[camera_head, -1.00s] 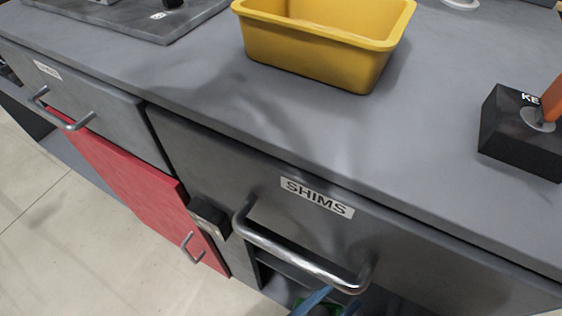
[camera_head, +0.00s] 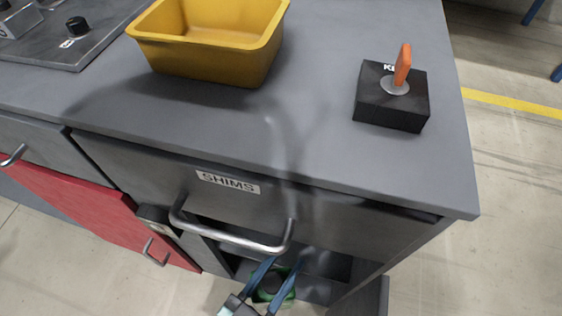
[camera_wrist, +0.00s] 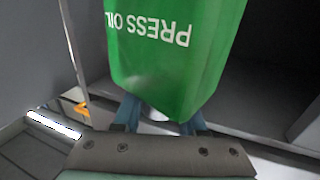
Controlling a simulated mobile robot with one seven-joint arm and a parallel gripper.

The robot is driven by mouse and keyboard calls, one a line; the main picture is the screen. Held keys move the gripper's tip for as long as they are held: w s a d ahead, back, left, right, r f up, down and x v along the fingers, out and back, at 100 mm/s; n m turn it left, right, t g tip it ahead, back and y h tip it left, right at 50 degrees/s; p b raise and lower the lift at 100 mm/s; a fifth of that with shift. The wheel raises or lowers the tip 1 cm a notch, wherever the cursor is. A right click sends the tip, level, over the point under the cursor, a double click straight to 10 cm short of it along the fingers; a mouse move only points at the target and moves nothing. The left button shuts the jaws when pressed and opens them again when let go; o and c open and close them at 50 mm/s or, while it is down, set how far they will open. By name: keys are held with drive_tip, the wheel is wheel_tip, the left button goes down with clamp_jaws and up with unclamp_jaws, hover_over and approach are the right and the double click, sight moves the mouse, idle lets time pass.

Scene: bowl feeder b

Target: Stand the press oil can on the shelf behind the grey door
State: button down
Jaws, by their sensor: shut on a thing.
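The press oil can is green with white "PRESS OIL" lettering, which reads upside down in the wrist view (camera_wrist: 175,55). In the head view only a bit of the can (camera_head: 261,296) shows between the blue fingers. My gripper (camera_head: 282,266) is shut on the can, low at the cabinet front below the SHIMS drawer. In the wrist view my gripper's fingers (camera_wrist: 160,118) meet the can's near end. Dark shelf space (camera_head: 325,264) shows behind the gripper. A grey panel (camera_head: 374,299) at the cabinet's lower right may be the open grey door; most of it is hidden.
The SHIMS drawer's handle (camera_head: 230,238) juts out just above my gripper. A red door (camera_head: 85,208) is at the left. A yellow bin (camera_head: 205,55) and a black block with an orange-handled key (camera_head: 392,100) stand on the grey worktop (camera_head: 320,60).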

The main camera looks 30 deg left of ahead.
drive_tip(key=w+a+p, duration=0.1)
drive_tip(key=w+a, duration=0.2)
drive_tip(key=w, duration=0.6)
drive_tip(key=w+a, duration=0.2)
drive_tip(key=w, duration=0.8)
wheel_tip(320, 180, down, 7)
drive_tip(key=b, duration=0.2)
drive_tip(key=shift+a+b, duration=0.25)
drive_tip(key=shift+b, duration=0.05)
drive_tip(key=shift+f, duration=0.1)
drive_tip(key=shift+c, duration=2.4)
unclamp_jaws()
drive_tip(key=s, duration=1.2)
drive_tip(key=shift+a, duration=0.2)
